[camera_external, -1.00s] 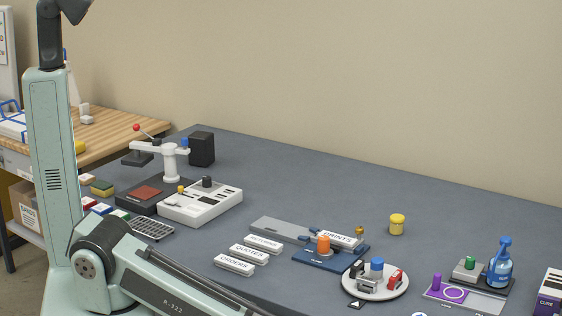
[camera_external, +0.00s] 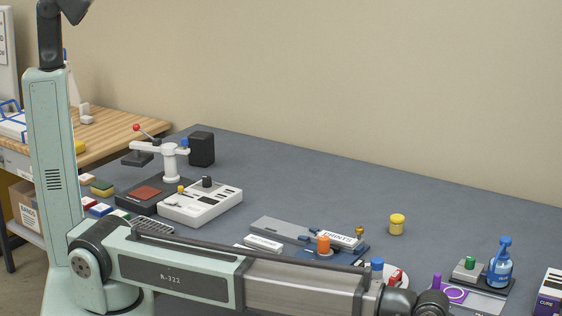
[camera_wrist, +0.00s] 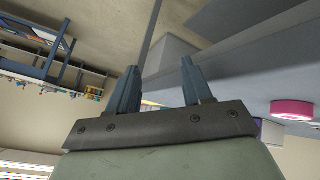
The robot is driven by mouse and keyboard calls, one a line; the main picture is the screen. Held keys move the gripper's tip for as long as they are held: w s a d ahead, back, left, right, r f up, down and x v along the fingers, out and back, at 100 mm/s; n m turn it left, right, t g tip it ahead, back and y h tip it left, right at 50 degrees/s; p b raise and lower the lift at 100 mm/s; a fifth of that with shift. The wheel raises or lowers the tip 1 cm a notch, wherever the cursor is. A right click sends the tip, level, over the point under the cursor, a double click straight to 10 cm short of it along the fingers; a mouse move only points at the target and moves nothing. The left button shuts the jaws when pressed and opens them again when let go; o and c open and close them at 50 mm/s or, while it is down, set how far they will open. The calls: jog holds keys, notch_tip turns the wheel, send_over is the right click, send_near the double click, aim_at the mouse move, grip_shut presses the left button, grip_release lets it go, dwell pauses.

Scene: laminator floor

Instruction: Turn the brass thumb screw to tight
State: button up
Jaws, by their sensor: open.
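Two small brass-coloured knobs show in the external view, and I cannot tell for certain which is the thumb screw. One brass knob (camera_external: 181,189) stands on the left of the white box (camera_external: 205,208) at the press. The other brass knob (camera_external: 360,232) stands at the right end of the grey rail, near the PRINTS label. My gripper (camera_wrist: 160,64) is open and empty in the wrist view, its two blue-grey fingers apart. No brass knob can be made out between the fingers. The gripper is out of sight in the external view.
A white press (camera_external: 170,162) with a red-tipped lever stands at the back left. My arm spans the table's front. A pink disc (camera_wrist: 292,109) shows in the wrist view.

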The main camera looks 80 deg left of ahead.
jog(key=w+a+r+n+t, duration=0.1)
jog(key=w+a+r+n, duration=0.15)
jog(key=r, duration=0.35)
jog(key=w+a+r+n+t, duration=0.1)
jog(key=w+a+r+n, duration=0.1)
jog(key=w+a+r, duration=0.3)
jog(key=n+g+y, duration=0.9)
jog(key=n, duration=0.5)
send_near(360, 228)
jog(key=x, duration=0.7)
jog(key=shift+s+a+f, duration=0.1)
jog(key=shift+f, duration=0.3)
grip_shut()
